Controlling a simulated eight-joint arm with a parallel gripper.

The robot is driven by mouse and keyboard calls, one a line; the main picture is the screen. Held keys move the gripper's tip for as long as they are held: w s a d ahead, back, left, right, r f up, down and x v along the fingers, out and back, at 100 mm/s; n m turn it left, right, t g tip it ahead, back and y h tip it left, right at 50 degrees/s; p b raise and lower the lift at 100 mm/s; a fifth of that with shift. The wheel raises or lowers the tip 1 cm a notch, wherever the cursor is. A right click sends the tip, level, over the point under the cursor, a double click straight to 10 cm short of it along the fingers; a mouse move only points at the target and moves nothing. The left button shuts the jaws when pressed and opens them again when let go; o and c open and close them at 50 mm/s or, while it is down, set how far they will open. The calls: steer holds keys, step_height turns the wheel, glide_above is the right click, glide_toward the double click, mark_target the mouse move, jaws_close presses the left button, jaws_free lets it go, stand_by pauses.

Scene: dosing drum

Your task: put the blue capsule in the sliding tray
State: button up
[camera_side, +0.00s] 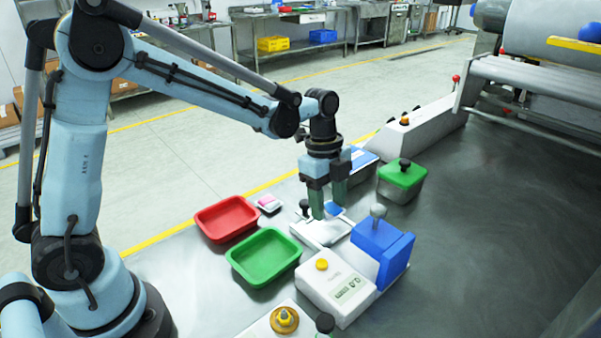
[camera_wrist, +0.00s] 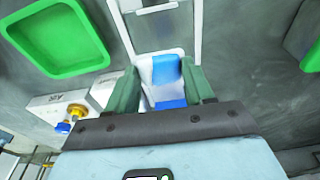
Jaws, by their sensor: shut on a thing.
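The blue capsule, blue with a white middle band, is between the fingers of my gripper (camera_wrist: 162,90); its blue end (camera_wrist: 166,68) shows in the wrist view. In the side view a bit of the capsule (camera_side: 335,210) shows beside the green fingers of my gripper (camera_side: 329,207). My gripper is shut on it and points down. The white sliding tray (camera_side: 322,236) lies beneath, and a pale tray-like frame shows ahead of the fingers in the wrist view (camera_wrist: 170,35). I cannot tell whether the capsule touches the tray.
A red bin (camera_side: 227,220) and a green bin (camera_side: 264,258) stand to the left. A pink-and-white capsule (camera_side: 269,203) lies near them. A blue block with a grey knob (camera_side: 383,250) and a white display unit (camera_side: 338,290) stand close by. A green-lidded box (camera_side: 402,178) is behind right.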

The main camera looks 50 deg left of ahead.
mark_target(325, 227)
steer(key=shift+w+a+f, duration=0.35)
steer(key=shift+a+f, duration=0.1)
steer(key=shift+f, duration=1.95)
steer(key=shift+f, duration=0.1)
steer(key=o, duration=1)
